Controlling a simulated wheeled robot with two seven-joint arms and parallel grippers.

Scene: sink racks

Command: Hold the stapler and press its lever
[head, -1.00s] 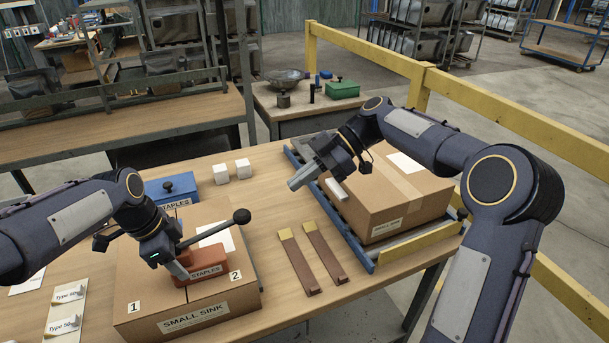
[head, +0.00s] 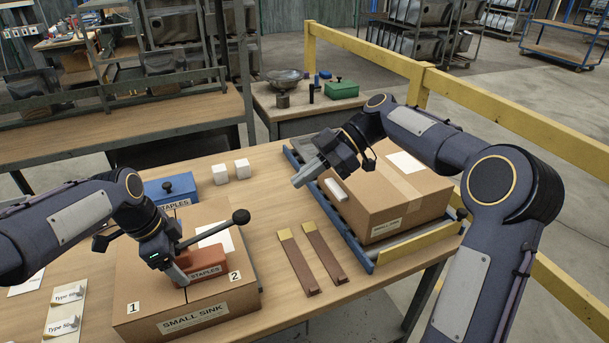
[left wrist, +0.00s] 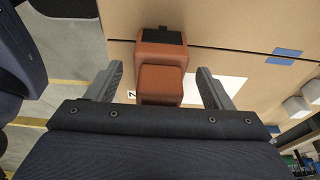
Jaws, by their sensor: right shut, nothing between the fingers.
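The red-brown stapler (head: 212,273), labelled STAPLES, lies on top of the cardboard box marked SMALL SINK (head: 150,290). Its lever (head: 215,229) rises to the right and ends in a black knob (head: 241,216). My left gripper (head: 178,272) is at the stapler, covering part of it in the head view. In the left wrist view the stapler (left wrist: 161,85) sits between the two spread fingers (left wrist: 160,78), with a gap on each side. My right gripper (head: 298,181) is shut and empty, above the table by the second box.
A blue STAPLES box (head: 165,190) and two white blocks (head: 231,170) stand behind the box. Two brown strips (head: 312,262) lie to its right. The second cardboard box (head: 385,195) stands on a blue-framed roller rack. Cards (head: 66,310) lie at left.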

